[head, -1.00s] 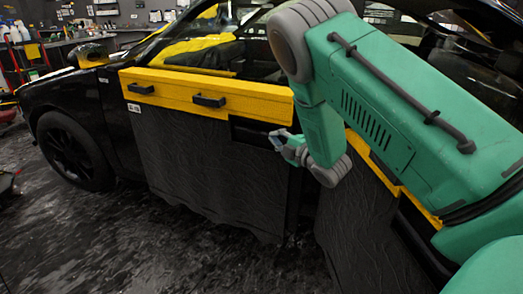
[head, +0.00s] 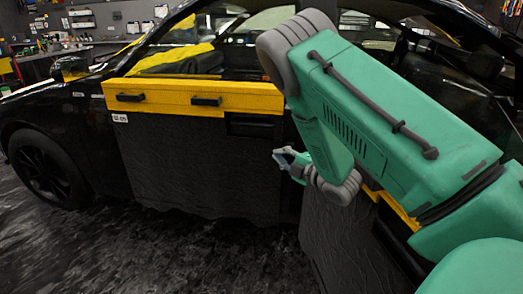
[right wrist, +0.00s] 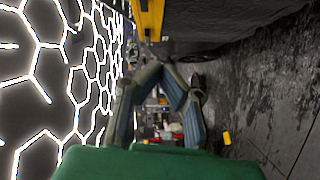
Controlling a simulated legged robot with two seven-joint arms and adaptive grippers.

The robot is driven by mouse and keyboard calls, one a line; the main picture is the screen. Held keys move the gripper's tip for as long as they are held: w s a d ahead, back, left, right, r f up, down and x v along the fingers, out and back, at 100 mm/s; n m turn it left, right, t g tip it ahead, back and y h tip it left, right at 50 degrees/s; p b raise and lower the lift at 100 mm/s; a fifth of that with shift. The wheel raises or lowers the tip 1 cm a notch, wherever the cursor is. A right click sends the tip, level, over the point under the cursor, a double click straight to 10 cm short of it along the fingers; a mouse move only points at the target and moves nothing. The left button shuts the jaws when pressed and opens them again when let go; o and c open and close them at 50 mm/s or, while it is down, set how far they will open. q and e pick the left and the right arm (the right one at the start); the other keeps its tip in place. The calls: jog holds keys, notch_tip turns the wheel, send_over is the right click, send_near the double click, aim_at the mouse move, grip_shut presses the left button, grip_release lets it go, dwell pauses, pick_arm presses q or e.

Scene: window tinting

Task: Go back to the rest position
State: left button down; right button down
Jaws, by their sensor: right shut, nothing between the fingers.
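My right gripper (head: 279,157) hangs in front of the side of a black car (head: 108,155), at the end of my green arm. Its fingers are shut with nothing between them. It also shows in the right wrist view (right wrist: 160,72), where the blue-lined fingers fill the middle. It appears apart from the car's dark door cover (head: 190,165). My left gripper is in none of the views.
A yellow strip with black handles (head: 240,97) runs along the car door below the window. A workbench (head: 40,66) with tools stands at the far left. The dark floor (head: 140,255) in front of the car is clear. Bright hexagon lights (right wrist: 85,70) show in the wrist view.

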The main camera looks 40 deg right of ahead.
jog(key=s+a+f+m+g+h, duration=0.1)
jog(key=s+a+f+m+g, duration=0.35)
jog(key=f, duration=0.45)
jog(key=s+a+f+m+g, duration=0.35)
jog(key=s+a+f, duration=0.25)
jog(key=f, duration=0.3)
jog(key=s+a+f+m+g, duration=0.2)
jog(key=s+a+g, duration=0.1)
jog(key=s, duration=0.4)
jog(key=s+a+f+m+g, duration=0.2)
jog(key=s+a+f+g, duration=0.1)
jog(key=s+a, duration=0.2)
jog(key=s+a+f+m+g+y, duration=0.1)
jog(key=s+a+f+m+g, duration=0.1)
jog(key=s, duration=0.7)
jog(key=shift+s+a+f+m+g, duration=0.2)
jog(key=shift+a+f+m+g, duration=0.4)
jog(key=shift+a, duration=0.55)
jog(key=shift+d+f, duration=0.1)
jog(key=shift+f, duration=0.05)
jog(key=shift+d, duration=0.25)
jog(key=shift+a, duration=0.2)
